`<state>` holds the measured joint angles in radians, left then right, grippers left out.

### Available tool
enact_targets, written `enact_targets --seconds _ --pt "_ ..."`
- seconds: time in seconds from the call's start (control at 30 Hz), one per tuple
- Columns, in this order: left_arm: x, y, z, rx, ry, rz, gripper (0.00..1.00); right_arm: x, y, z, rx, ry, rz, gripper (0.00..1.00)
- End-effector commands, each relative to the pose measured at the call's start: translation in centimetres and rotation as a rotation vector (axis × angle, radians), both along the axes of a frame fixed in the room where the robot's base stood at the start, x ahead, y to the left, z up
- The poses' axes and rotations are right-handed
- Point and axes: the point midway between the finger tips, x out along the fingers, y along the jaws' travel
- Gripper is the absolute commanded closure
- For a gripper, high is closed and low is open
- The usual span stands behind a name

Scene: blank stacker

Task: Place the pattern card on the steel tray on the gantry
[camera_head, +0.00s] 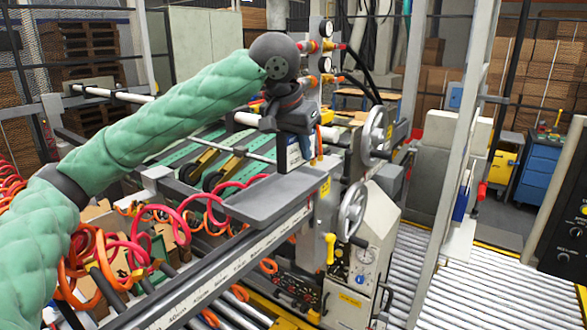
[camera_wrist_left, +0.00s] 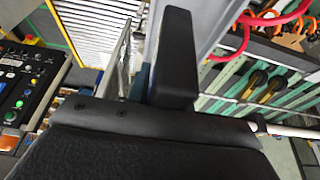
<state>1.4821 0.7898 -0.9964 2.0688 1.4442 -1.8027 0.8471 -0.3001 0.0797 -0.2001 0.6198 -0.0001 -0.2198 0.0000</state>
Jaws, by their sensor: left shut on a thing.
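My left gripper (camera_head: 295,150) points down just above the far end of the steel tray (camera_head: 255,200). The tray is a flat grey plate with a low rim on the gantry rail, and its visible surface is bare. The gripper is shut on a thin blue piece, likely the pattern card (camera_wrist_left: 139,86), seen nearly edge-on beside a dark finger in the left wrist view. The fingers hide most of the card, and I cannot tell whether it touches the tray. My right gripper is in neither view.
Two handwheels (camera_head: 352,211) (camera_head: 376,133) stand right of the gripper. Pink and orange coiled hoses (camera_head: 185,222) lie left of the tray. A gauge panel (camera_head: 362,262) is below, a roller conveyor (camera_head: 460,285) at right. A grey post (camera_head: 465,120) rises right of the machine.

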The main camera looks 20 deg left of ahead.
Motion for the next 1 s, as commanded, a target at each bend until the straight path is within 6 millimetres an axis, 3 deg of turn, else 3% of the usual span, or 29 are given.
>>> enact_targets --seconds 0.1,0.3,0.47,0.73,1.0 --pt "1.9 0.9 -1.3 -0.001 0.002 0.001 1.0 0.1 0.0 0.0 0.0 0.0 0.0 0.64" --pt "3.7 1.7 -2.5 -0.001 0.0 0.0 1.0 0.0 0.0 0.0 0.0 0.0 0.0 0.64" --pt "4.0 1.9 -3.1 0.001 0.001 -0.001 1.0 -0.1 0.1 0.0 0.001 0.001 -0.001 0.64" --pt "3.9 1.9 -6.3 0.0 0.001 -0.001 1.0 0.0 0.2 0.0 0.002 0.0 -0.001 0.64" --pt "3.9 1.8 -6.6 -0.001 0.0 -0.001 1.0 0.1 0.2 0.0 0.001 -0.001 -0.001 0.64"
